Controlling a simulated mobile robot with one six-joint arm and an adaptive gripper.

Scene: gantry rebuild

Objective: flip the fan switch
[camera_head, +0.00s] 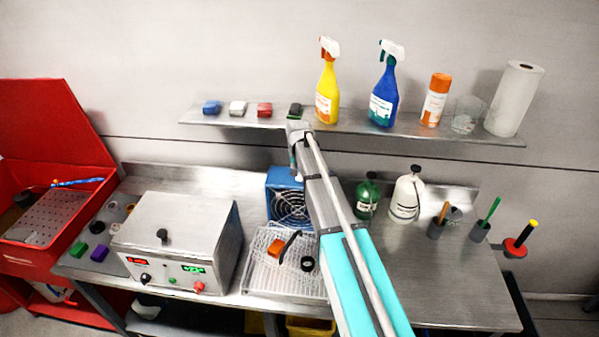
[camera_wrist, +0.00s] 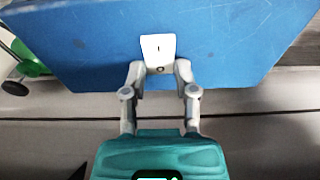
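The blue fan (camera_head: 283,182) stands at the back of the steel bench, with its round grille facing forward. My arm hides part of its right side. In the wrist view the fan's blue surface (camera_wrist: 90,50) fills the upper part. A white switch plate (camera_wrist: 158,46) with a small dark mark sits near its lower edge. My gripper (camera_wrist: 160,72) is open, its two fingertips apart at either side of the plate's lower end. Whether they touch the plate is unclear. In the head view my gripper (camera_head: 295,160) is small and partly hidden, just above the fan.
A shelf (camera_head: 225,120) above holds spray bottles and small blocks. A metal control box (camera_head: 175,235) stands left of a wire tray (camera_head: 260,278). Green (camera_head: 367,197) and white bottles (camera_head: 406,197) stand right of the fan. The bench's front right is clear.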

